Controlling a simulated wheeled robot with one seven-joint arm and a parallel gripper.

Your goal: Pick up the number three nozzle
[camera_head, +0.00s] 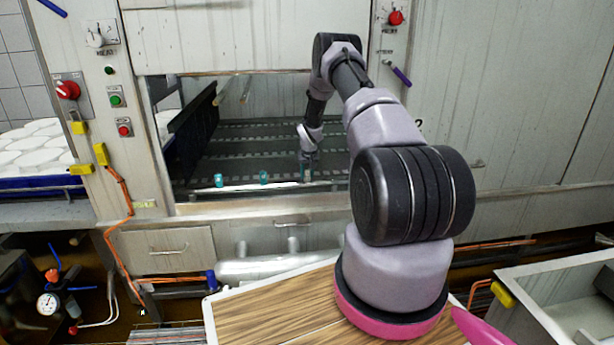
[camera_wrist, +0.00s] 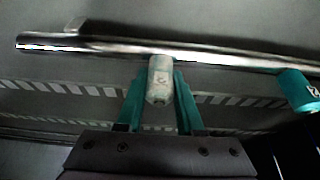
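In the wrist view, a pale cylindrical nozzle (camera_wrist: 159,85) sits at the metal bar (camera_wrist: 110,48), between the teal fingers of my gripper (camera_wrist: 161,90). The fingers lie close along both sides of it; whether they press on it is not clear. The mark on its face is too blurred to read. A teal nozzle (camera_wrist: 298,90) with what looks like a 2 is at the right edge. In the head view, my gripper (camera_head: 308,165) is small, at the bar inside the machine opening. Two teal nozzles (camera_head: 218,180) (camera_head: 263,177) stand to its left, apart from it.
The machine opening has a frame post (camera_head: 130,100) on the left and a pale wall panel (camera_head: 500,100) on the right. A dark slotted conveyor (camera_head: 250,145) lies behind the bar. A wooden-topped surface (camera_head: 270,310) is in the foreground; white moulds (camera_head: 35,150) are at far left.

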